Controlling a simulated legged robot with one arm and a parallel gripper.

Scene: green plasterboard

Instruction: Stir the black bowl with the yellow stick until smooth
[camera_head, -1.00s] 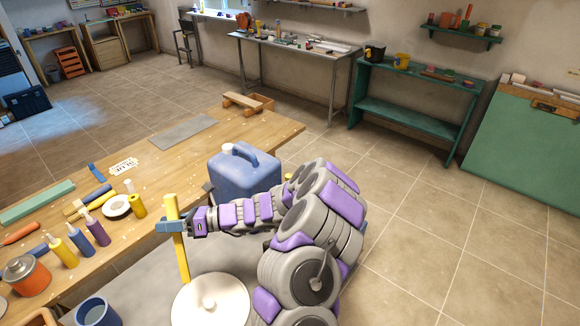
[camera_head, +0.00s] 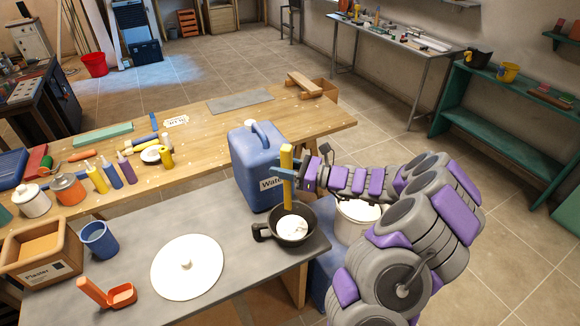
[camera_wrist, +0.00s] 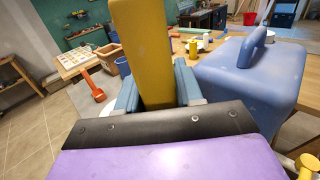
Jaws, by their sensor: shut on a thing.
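The black bowl (camera_head: 270,236) stands at the right end of the grey table, with a handle toward the left and white stuff (camera_head: 293,228) inside. My gripper (camera_head: 287,173) is shut on the yellow stick (camera_head: 286,160) above the bowl. The stick is nearly upright, and its lower end reaches down to the bowl; I cannot tell whether it touches the white stuff. In the wrist view the yellow stick (camera_wrist: 143,50) stands between the blue fingers of my gripper (camera_wrist: 155,85). The bowl is hidden there.
A blue water canister (camera_head: 252,165) stands close to the left of my gripper. A white round lid (camera_head: 187,275) lies left of the bowl. A white bucket (camera_head: 358,215) is right of it. A plaster box (camera_head: 40,245), blue cup (camera_head: 98,240) and orange scoop (camera_head: 120,295) stand farther left.

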